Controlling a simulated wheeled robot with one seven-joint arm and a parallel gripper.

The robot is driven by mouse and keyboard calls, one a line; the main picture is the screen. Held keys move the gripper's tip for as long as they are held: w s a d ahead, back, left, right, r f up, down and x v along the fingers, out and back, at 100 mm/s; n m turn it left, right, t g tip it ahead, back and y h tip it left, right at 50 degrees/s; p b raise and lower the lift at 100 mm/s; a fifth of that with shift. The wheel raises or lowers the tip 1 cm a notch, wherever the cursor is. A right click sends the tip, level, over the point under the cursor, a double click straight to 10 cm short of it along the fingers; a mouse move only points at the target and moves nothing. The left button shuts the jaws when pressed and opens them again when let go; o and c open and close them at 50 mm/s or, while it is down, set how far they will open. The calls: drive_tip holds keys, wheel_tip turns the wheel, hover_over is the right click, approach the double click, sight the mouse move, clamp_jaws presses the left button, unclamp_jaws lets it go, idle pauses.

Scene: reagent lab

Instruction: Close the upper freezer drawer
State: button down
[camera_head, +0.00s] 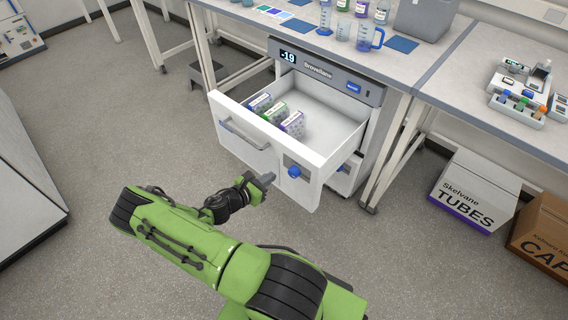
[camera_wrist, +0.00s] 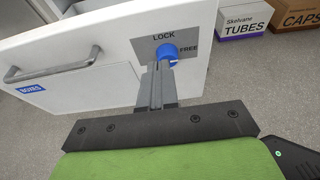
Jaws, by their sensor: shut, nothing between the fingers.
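The upper freezer drawer (camera_head: 240,138) is pulled out from the white freezer under the bench, with several small labelled boxes (camera_head: 276,112) inside. Its front has a grey bar handle (camera_head: 245,134) on the left and a round blue lock knob (camera_head: 293,171) on the right. In the wrist view the knob (camera_wrist: 167,52) sits on a grey plate marked LOCK and FREE, and the handle (camera_wrist: 50,62) is at left. My gripper (camera_head: 267,180) is shut and empty, in front of the drawer face near the knob. Whether the fingertips touch the knob I cannot tell.
A lower drawer (camera_head: 345,176) is partly visible below, at right. The bench (camera_head: 400,62) above holds beakers and bottles. A TUBES box (camera_head: 472,192) and a CAPS box (camera_head: 542,232) stand on the floor at right.

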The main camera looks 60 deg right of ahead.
sight(295, 160)
drive_tip(key=x, duration=0.3)
drive_tip(key=b+x, duration=0.1)
drive_tip(key=x, duration=0.2)
drive_tip(key=b+x, duration=0.1)
drive_tip(key=x, duration=0.3)
drive_tip(key=shift+d+r, duration=0.1)
drive_tip(key=shift+r, duration=0.25)
drive_tip(key=shift+d+r, duration=0.1)
drive_tip(key=shift+d, duration=0.2)
